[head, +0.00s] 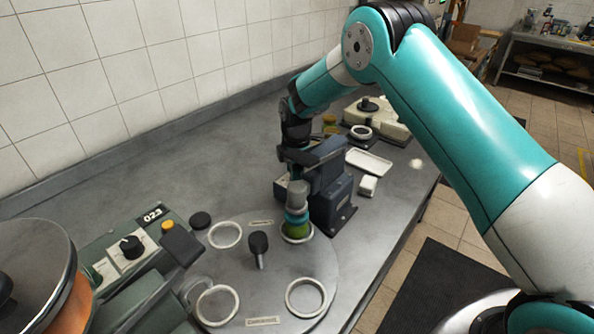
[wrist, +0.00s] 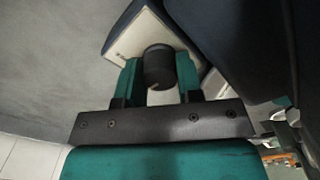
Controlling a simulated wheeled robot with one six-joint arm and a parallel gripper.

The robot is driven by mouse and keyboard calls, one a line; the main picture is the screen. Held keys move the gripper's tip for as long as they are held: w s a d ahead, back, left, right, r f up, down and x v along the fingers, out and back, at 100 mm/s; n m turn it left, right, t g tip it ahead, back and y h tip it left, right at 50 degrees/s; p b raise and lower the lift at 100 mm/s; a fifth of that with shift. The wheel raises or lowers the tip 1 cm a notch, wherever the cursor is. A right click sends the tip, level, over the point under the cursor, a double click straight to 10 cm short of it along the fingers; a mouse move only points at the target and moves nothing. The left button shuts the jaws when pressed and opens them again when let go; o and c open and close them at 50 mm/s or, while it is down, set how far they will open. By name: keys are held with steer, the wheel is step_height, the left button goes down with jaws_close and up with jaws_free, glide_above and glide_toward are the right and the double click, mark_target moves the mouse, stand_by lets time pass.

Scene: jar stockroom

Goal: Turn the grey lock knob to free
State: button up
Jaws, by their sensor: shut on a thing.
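In the wrist view, my gripper (wrist: 158,75) has its two teal fingers on either side of a dark grey knob (wrist: 159,62) and is shut on it. The knob stands out from a cream plate (wrist: 128,38) on a dark blue-grey machine. A small pale mark shows near the knob's lower edge; which setting it points to cannot be told. In the head view, my wrist comes down behind the blue-grey machine (head: 333,200). The fingers and the knob are hidden there.
A jar with green contents (head: 297,229) stands under the machine's head on a round turntable (head: 262,285) with several pale rings. A green machine with a black dial (head: 131,246) is at left. A white tray (head: 369,161) and white block (head: 367,185) lie behind. The tiled wall borders the bench.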

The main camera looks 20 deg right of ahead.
steer(key=o, duration=0.9)
step_height(320, 180, up, 18)
steer(key=b, duration=0.3)
steer(key=shift+f, duration=0.25)
